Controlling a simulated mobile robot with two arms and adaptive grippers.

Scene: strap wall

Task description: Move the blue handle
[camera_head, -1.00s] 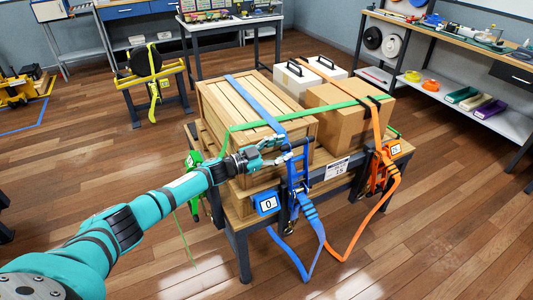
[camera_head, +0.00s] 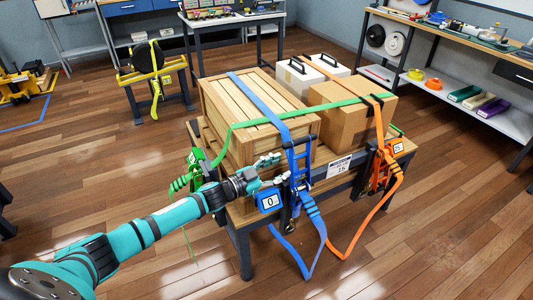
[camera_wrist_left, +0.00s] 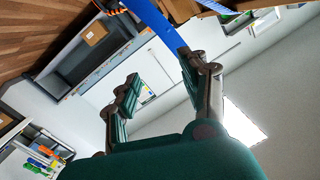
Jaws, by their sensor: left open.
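The blue handle (camera_head: 300,162) is part of a ratchet on the blue strap (camera_head: 262,98), at the table's front edge. It stands upright, with a dark bar across its top. My left gripper (camera_head: 276,170) is open and empty, just left of the handle, at about its mid-height. Whether a fingertip touches the handle cannot be told. In the left wrist view, the two fingers (camera_wrist_left: 163,92) are spread apart, and a blue strap (camera_wrist_left: 155,22) passes by the upper fingertip. My right gripper is not in view.
A wooden crate (camera_head: 246,128) and a cardboard box (camera_head: 345,120) stand on the table. A green ratchet (camera_head: 198,165) is left of my gripper, and an orange ratchet (camera_head: 383,165) is at the right. A blue label "0" (camera_head: 269,201) sits just below my gripper. Loose strap ends hang in front.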

